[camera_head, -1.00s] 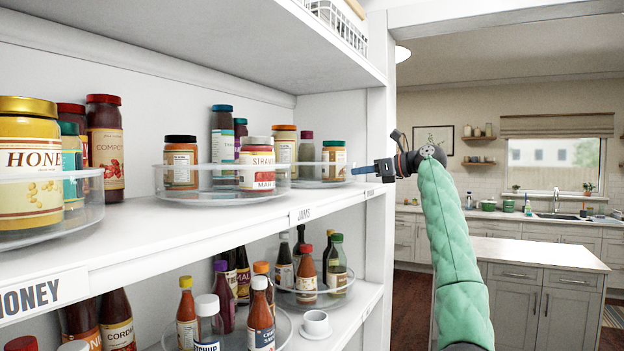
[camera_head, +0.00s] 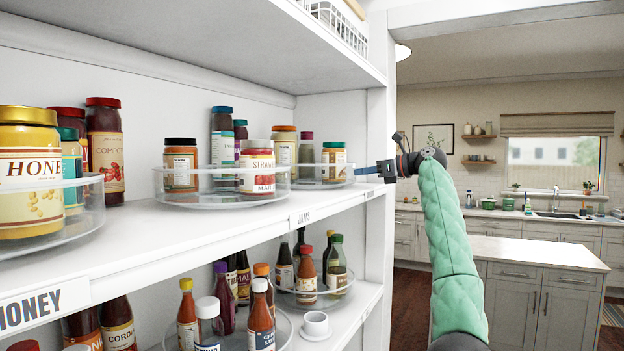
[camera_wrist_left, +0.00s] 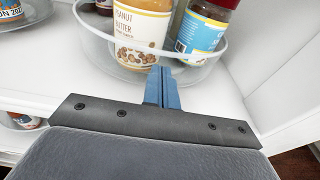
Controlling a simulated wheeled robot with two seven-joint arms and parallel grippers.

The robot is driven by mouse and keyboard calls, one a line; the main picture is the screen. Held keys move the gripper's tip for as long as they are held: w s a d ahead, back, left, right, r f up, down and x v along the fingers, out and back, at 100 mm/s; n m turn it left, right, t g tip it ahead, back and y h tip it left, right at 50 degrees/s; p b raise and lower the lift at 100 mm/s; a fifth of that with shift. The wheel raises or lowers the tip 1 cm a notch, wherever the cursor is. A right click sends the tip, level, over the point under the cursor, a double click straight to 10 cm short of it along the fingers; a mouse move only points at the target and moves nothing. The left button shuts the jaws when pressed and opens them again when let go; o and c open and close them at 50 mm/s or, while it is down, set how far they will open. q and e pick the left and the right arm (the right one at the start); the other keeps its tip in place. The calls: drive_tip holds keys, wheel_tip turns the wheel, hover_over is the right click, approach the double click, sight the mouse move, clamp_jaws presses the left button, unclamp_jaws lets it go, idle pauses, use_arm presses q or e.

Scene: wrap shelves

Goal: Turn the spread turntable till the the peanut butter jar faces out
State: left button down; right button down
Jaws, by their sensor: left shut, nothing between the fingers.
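The spread turntable (camera_head: 312,185) is a clear round tray with a low rim at the right end of the middle shelf. It also shows in the left wrist view (camera_wrist_left: 97,48). On it, the peanut butter jar (camera_wrist_left: 142,25) has a cream label turned toward the wrist camera; its top is cut off. In the head view it appears to be the green-lidded jar (camera_head: 334,157). My left gripper (camera_head: 362,170) is shut and empty, its blue fingertips at the turntable's right rim. Whether they touch it I cannot tell. My right gripper is out of view.
A blue-labelled jar (camera_wrist_left: 203,28) stands beside the peanut butter jar. The jams turntable (camera_head: 222,198) is to the left on the same shelf. The white shelf upright (camera_head: 378,120) is close to my gripper. Bottles stand on the shelf below.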

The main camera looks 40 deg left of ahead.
use_arm(q)
drive_tip(key=shift+w+a, duration=0.1)
idle(0.4)
drive_tip(key=shift+f+v, duration=0.15)
drive_tip(key=shift+v, duration=0.7)
drive_tip(key=shift+f+v, duration=0.1)
drive_tip(key=shift+v, duration=0.8)
drive_tip(key=shift+w, duration=0.2)
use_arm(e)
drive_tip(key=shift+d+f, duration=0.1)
